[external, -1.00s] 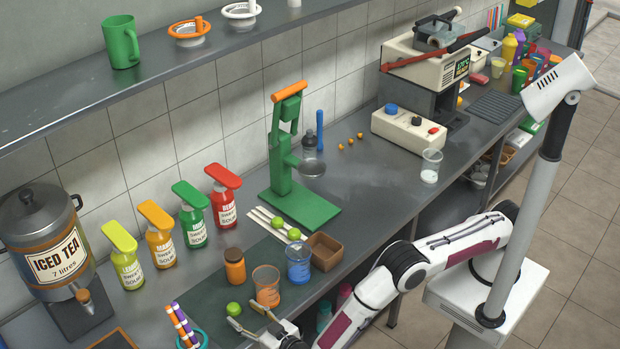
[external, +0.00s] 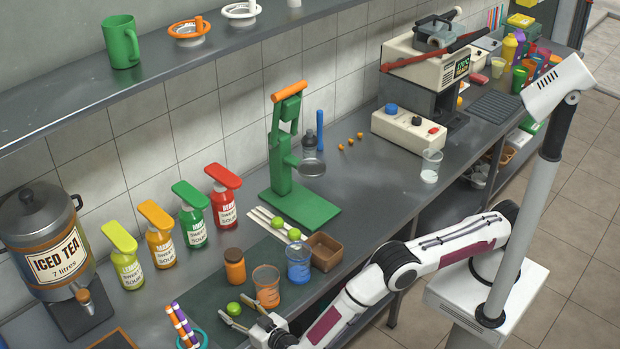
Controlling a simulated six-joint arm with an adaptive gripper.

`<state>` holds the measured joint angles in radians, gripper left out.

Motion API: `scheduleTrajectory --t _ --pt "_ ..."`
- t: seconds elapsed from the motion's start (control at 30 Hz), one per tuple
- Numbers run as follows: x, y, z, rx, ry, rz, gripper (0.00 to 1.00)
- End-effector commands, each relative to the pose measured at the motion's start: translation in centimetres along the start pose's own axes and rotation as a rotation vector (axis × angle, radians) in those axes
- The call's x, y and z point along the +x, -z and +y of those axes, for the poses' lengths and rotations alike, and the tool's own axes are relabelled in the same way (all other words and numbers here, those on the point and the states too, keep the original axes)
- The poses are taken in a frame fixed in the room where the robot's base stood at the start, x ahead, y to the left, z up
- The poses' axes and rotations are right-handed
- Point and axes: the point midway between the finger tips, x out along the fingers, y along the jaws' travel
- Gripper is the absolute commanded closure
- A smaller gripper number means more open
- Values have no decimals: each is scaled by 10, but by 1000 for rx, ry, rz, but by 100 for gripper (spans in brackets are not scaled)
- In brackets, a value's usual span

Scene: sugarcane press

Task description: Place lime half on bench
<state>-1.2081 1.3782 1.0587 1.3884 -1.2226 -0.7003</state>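A small green lime piece (external: 233,307) lies on the dark green mat (external: 205,297) at the front of the bench (external: 365,205). Whether it is a half or a whole is too small to tell. My gripper (external: 236,309) is open and low over the mat, with its two fingers spread and their tips right at the lime piece, one on either side. I cannot tell whether they touch it. Two more green limes (external: 293,234) sit farther back, by the white strips near the green press (external: 290,175).
An orange cup (external: 266,287), a blue cup (external: 299,263) and an orange jar (external: 235,266) stand close behind my gripper. A brown box (external: 324,252) is to their right. Several bottles line the wall. The bench right of the press has free room.

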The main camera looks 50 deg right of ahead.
Motion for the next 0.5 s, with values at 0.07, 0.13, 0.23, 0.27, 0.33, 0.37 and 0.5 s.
scheduleTrajectory --t 0.07,0.13,0.23,0.27,0.33,0.37,0.5 --pt "0 0 0 0 0 0 70" --pt "0 0 0 0 0 0 84" --pt "0 0 0 0 0 0 84" --pt "0 0 0 0 0 0 87" --pt "0 0 0 0 0 0 87" --pt "0 0 0 0 0 0 87" --pt "0 1 0 1 0 0 87"
